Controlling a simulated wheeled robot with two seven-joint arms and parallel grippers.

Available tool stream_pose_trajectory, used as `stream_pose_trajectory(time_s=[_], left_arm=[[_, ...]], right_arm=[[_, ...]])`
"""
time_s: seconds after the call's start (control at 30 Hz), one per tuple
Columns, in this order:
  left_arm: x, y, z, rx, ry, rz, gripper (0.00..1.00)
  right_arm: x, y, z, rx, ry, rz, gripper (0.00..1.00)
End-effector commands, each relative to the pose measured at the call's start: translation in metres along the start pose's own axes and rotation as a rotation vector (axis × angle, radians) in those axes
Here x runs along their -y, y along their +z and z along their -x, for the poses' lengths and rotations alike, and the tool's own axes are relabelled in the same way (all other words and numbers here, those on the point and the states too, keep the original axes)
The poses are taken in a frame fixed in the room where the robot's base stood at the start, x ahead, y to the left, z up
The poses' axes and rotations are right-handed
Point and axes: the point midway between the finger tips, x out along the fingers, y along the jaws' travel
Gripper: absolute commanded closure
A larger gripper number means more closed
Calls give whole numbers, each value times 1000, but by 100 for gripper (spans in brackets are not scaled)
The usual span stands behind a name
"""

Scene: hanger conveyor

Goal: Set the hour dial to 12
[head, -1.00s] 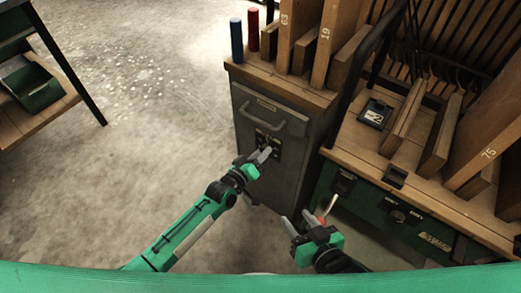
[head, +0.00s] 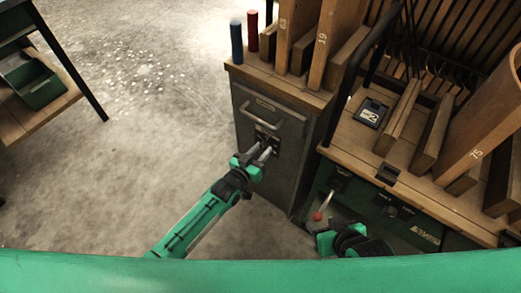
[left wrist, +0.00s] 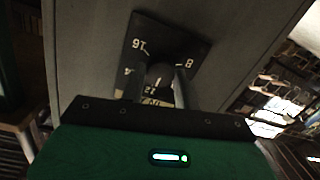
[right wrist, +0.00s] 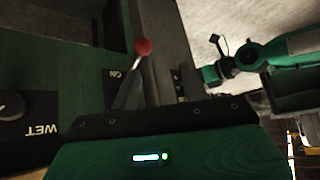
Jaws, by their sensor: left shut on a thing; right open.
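The hour dial is a black plate (head: 268,134) on the front of a grey cabinet. In the left wrist view the plate (left wrist: 165,38) shows the numbers 16, 8 and 12, with 12 on the near side. My left gripper (head: 265,151) is shut on the dial's round dark knob (left wrist: 160,76), one finger on each side. A short pale mark on the knob faces the 12 side; its exact alignment is hard to tell.
The grey cabinet (head: 300,165) has a drawer handle above the dial. A wooden bench (head: 350,145) with a green control panel (head: 405,205) stands to the right, its lever (right wrist: 143,47) close to my right gripper. Open concrete floor (head: 150,120) lies left.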

Motion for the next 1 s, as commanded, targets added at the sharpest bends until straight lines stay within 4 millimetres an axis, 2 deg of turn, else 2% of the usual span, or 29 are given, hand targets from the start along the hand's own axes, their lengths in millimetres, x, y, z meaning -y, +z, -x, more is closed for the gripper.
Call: stream_pose_trajectory(time_s=[0.37,0.4,0.5,0.83,1.0], left_arm=[[-1,3,1,5,0,-3,91],[-1,3,1,5,0,-3,67],[0,3,1,4,0,-3,47],[0,1,2,2,-1,-4,47],[0,0,22,3,-1,-3,47]], right_arm=[[-1,0,0,4,2,-1,55],[-1,0,0,4,2,-1,55],[-1,0,0,3,2,-1,55],[0,0,1,3,1,-1,55],[-6,2,7,46,15,-2,55]])
